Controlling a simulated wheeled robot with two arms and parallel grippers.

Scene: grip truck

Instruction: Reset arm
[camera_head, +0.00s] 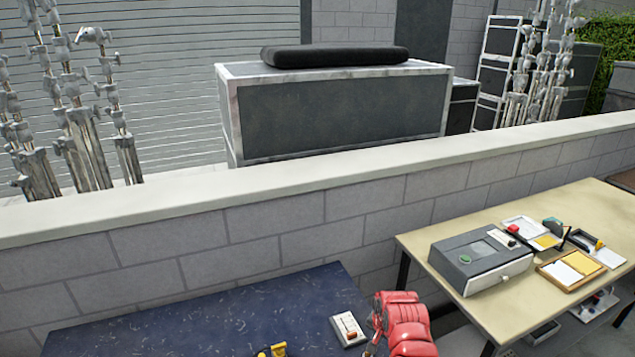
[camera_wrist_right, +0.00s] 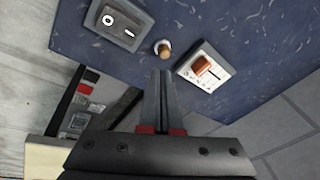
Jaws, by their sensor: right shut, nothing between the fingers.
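My right gripper (camera_wrist_right: 165,75) is shut and empty in the right wrist view, its two dark fingers together. It points toward a dark blue speckled table top (camera_wrist_right: 85,45), near a small round tan knob (camera_wrist_right: 163,48). I cannot tell whether the fingers touch the knob. My red right arm comes up from the bottom of the head view, beside the blue table's right end; its fingers are not clear there. My left gripper is not in view.
A white switch box with an orange lever (camera_wrist_right: 205,67) and a grey rocker switch (camera_wrist_right: 115,20) flank the knob. A beige table (camera_head: 580,205) at right holds a grey box (camera_head: 480,258) and trays. A low block wall (camera_head: 270,215) runs behind both tables.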

